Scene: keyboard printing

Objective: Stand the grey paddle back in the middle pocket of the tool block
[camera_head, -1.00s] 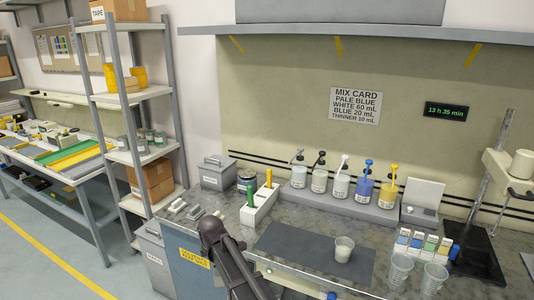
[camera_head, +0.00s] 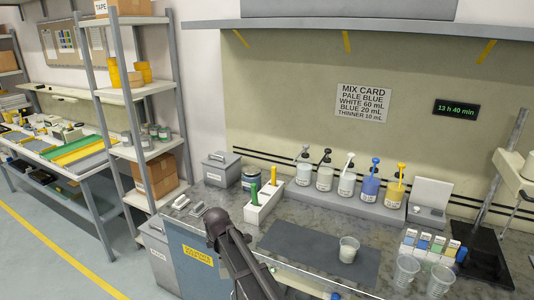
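The tool block is a white block (camera_head: 264,210) on the counter, left of the dark mat. A green paddle (camera_head: 253,193) stands in its near part and a yellow paddle (camera_head: 273,176) stands in its far part. Nothing is seen standing between them; the pocket openings are too small to make out. I cannot make out a grey paddle in this view. My arm rises from the bottom edge in front of the counter, with a dark joint just left of and nearer than the block. My gripper is not visible.
A cup (camera_head: 348,249) stands on the dark mat (camera_head: 300,245). Several pump bottles (camera_head: 370,184) line the back.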

